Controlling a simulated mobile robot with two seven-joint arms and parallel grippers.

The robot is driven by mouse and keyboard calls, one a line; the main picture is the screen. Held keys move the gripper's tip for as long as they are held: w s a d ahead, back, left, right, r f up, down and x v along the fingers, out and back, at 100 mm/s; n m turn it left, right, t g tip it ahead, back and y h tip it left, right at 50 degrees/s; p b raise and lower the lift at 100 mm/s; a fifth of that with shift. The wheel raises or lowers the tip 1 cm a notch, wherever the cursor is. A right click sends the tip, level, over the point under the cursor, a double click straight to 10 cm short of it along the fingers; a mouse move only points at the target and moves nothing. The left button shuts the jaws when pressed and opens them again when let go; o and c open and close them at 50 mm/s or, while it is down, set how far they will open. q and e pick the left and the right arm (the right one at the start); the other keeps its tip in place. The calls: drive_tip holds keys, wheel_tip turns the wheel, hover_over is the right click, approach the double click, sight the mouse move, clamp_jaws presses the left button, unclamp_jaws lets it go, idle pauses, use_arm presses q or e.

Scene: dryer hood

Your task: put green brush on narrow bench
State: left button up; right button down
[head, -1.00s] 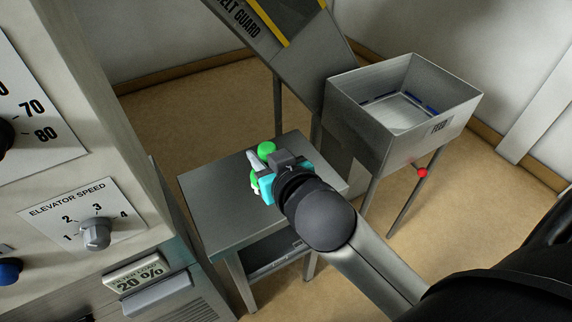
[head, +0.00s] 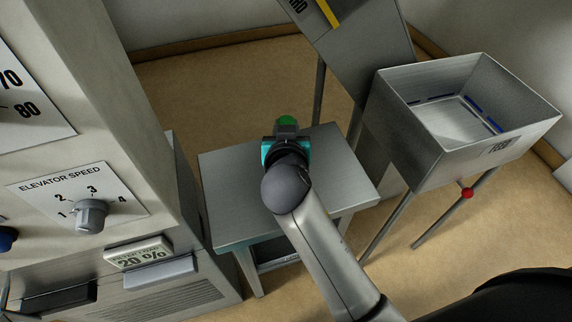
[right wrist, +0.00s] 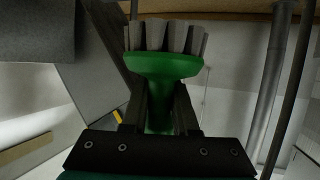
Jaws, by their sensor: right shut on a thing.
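The green brush (head: 287,121) shows just past my right gripper (head: 285,139) in the head view, mostly hidden behind it. In the right wrist view the green brush (right wrist: 162,68) sits between the two dark fingers of my right gripper (right wrist: 158,108), which is shut on it. Its grey bristles point to the top of that picture. The narrow bench (head: 230,200) is a grey metal bench, and the gripper and brush are over its far part in the head view. I cannot tell whether the brush touches the bench top. My left gripper is not in view.
A control panel with an elevator speed knob (head: 91,215) stands left of the bench. A metal feed bin (head: 425,150) on legs with a red ball knob (head: 467,193) stands to the right. A sloping belt guard (head: 365,50) rises behind. The bench top looks bare around the gripper.

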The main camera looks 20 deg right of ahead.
wheel_tip(320, 180, down, 7)
drive_tip(key=shift+b, duration=0.95)
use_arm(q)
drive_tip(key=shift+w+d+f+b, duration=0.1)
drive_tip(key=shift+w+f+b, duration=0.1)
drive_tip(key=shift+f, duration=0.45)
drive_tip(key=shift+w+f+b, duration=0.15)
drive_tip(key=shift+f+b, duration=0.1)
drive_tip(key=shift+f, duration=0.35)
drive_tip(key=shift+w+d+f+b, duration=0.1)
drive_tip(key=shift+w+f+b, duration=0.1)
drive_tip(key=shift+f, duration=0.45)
use_arm(e)
drive_tip(key=shift+f, duration=1.85)
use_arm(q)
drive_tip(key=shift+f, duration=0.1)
use_arm(e)
drive_tip(key=shift+f, duration=0.15)
drive_tip(key=c, duration=1.1)
unclamp_jaws()
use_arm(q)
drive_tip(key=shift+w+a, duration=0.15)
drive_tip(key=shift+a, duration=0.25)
use_arm(e)
drive_tip(key=o, duration=0.4)
